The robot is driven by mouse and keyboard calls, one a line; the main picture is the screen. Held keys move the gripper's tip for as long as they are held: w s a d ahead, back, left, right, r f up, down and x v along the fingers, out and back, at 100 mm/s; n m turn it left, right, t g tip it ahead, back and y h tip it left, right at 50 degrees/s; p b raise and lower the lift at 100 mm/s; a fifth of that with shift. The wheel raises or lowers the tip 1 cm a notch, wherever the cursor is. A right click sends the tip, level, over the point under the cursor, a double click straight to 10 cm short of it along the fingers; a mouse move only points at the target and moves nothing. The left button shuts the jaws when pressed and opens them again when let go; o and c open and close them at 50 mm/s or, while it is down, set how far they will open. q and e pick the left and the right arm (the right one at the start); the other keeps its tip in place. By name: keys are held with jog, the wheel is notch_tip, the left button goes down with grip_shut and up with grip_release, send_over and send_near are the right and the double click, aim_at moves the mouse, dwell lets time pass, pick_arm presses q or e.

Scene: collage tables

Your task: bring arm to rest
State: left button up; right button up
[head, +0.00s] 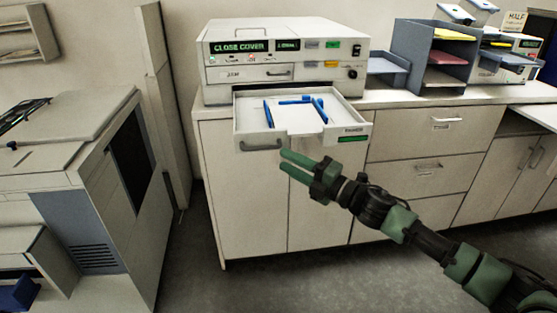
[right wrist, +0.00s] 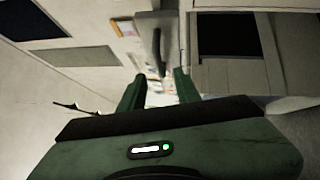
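My right gripper (head: 283,160) has green fingers and reaches in from the right. It is in front of the white cabinet, just below and right of the handle (head: 260,144) of a pulled-out tray (head: 349,116). In the right wrist view its two fingers (right wrist: 158,90) stand apart with nothing held between them. A grey bar-like part (right wrist: 155,35) shows beyond the fingertips; I cannot tell whether it is the tray handle. My left gripper is not in view.
The tray holds white paper (head: 294,120) and blue guides under a machine (head: 285,50) reading "CLOSE COVER". A grey shelf unit (head: 408,50) stands on the counter to the right. A large copier (head: 130,215) stands at left. Grey floor (head: 290,285) is clear in front.

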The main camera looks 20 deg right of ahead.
jog(key=shift+s+d, duration=0.15)
jog(key=shift+s, duration=0.1)
dwell(0.3)
